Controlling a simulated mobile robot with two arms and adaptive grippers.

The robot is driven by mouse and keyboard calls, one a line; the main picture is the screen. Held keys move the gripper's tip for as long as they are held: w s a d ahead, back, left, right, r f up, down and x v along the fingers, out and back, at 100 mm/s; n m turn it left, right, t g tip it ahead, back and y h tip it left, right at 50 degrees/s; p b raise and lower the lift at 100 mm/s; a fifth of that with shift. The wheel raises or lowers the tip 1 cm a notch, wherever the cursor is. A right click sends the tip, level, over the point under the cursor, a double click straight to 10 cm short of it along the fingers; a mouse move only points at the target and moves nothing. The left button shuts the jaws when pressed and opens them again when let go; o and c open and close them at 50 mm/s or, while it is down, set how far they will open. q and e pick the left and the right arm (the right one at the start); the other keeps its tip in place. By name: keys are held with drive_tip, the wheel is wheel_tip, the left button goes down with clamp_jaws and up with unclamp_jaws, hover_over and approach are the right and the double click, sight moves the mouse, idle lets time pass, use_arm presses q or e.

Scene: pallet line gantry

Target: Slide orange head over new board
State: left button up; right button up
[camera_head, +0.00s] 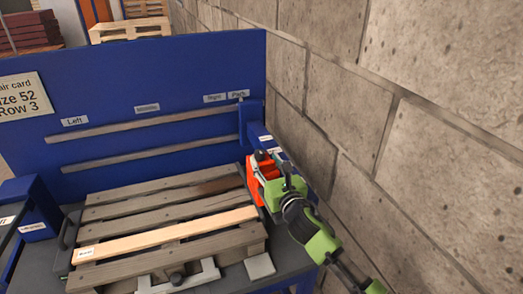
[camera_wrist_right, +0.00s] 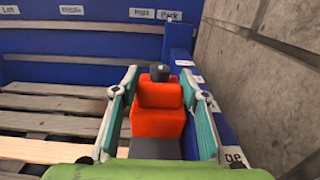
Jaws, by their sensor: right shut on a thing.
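The orange head (camera_head: 269,173) sits at the right end of the blue gantry, by the Park label and beside the pallet's right edge. My right gripper (camera_head: 266,170) is shut on it. In the right wrist view the orange head (camera_wrist_right: 158,115), with a dark knob on top, stands between my two teal-padded fingers (camera_wrist_right: 160,112). The new board (camera_head: 165,235) is the pale, clean slat across the front part of the weathered pallet (camera_head: 165,206). It carries a small white label at its left end. The head is right of the board, not over it. My left gripper is not in view.
The blue back panel (camera_head: 160,85) has two horizontal rails and labels Left, Middle, Right and Park. A block wall (camera_head: 420,100) stands close on the right. A blue box (camera_head: 32,205) is at the left. A clamp (camera_head: 180,278) sits at the pallet's front edge.

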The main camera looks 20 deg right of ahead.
drive_tip(key=shift+s, duration=0.2)
drive_tip(key=shift+w+f, duration=0.1)
drive_tip(key=o, duration=1.6)
drive_tip(key=s, duration=1.2)
drive_tip(key=shift+d, duration=0.25)
